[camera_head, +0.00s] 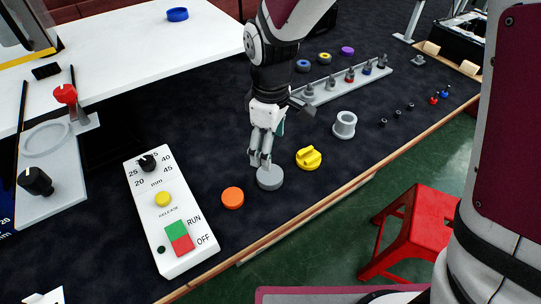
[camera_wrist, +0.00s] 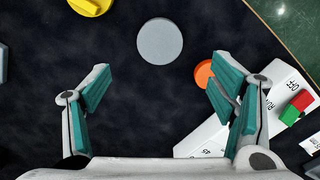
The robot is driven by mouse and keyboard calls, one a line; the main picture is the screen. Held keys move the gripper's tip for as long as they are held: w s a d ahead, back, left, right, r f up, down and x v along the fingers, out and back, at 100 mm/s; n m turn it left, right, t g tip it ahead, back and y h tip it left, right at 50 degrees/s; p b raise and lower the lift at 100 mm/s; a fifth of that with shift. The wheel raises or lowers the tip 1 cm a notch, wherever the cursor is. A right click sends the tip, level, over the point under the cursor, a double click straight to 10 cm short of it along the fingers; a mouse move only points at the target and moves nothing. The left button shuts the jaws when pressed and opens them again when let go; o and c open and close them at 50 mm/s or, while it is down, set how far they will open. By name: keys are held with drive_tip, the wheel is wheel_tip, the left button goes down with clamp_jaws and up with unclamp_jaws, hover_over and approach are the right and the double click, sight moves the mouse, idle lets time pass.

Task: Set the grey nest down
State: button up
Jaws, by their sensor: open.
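The grey nest (camera_head: 269,179), a flat round grey disc, lies flat on the dark mat near the table's front edge. In the wrist view the grey disc (camera_wrist: 160,41) is fully visible, ahead of the fingers and roughly centred between their lines. My gripper (camera_head: 260,162) is just behind and above the disc in the head view, its fingertips overlapping the disc's far edge there. In the wrist view my gripper (camera_wrist: 159,84) is spread wide with nothing between its teal pads. I cannot tell the exact height of the fingertips above the mat.
An orange disc (camera_head: 232,197) lies left of the grey one, and a yellow knobbed piece (camera_head: 309,157) lies right. A grey hollow cylinder (camera_head: 344,125) stands farther right. The white control panel (camera_head: 190,244) is at left. A grey rail (camera_head: 345,84) with several pegs lies behind.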

drive_tip(key=shift+r, duration=1)
drive_tip(key=s+d+r+m+t, duration=0.1)
drive_tip(key=s+d+r+m, duration=0.7)
drive_tip(key=d+r, duration=0.45)
drive_tip(key=s+d+r+m, duration=0.1)
drive_tip(key=s+d+m, duration=0.1)
drive_tip(key=s, duration=0.5)
drive_tip(key=s+d+m+t, duration=0.1)
drive_tip(key=s+d+m, duration=0.2)
drive_tip(key=s+d, duration=0.2)
drive_tip(key=s, duration=0.3)
drive_tip(key=shift+r+m, duration=0.3)
drive_tip(key=shift+r, duration=0.05)
drive_tip(key=shift+w, duration=0.1)
